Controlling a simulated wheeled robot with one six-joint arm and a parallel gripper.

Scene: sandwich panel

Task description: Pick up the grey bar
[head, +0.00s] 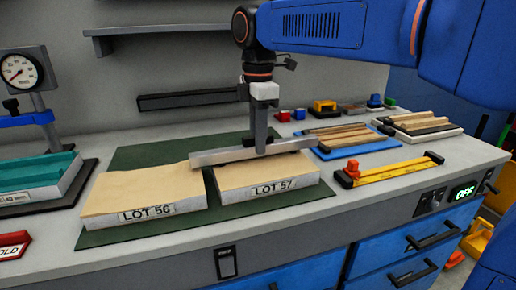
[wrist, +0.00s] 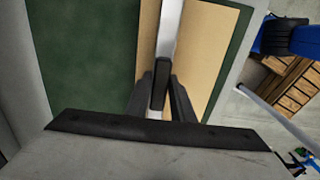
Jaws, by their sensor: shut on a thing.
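The grey bar (head: 225,155) is a long straight metal bar lying crosswise over the tops of the LOT 56 panel (head: 139,191) and the LOT 57 panel (head: 265,176). In the head view my gripper (head: 260,145) points down and is shut on the bar, right of its middle. In the wrist view the bar (wrist: 172,25) runs up from between the dark fingers (wrist: 160,95). The fingers hide part of the bar. I cannot tell whether the bar touches the panels.
Both panels lie on a green mat (head: 100,237). A dial gauge (head: 20,70) stands at the left, near a teal ribbed block (head: 35,172). A yellow clamp-like tool (head: 392,170) and a blue tray with wooden strips (head: 352,151) are at the right. A dark rail (head: 190,98) is behind.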

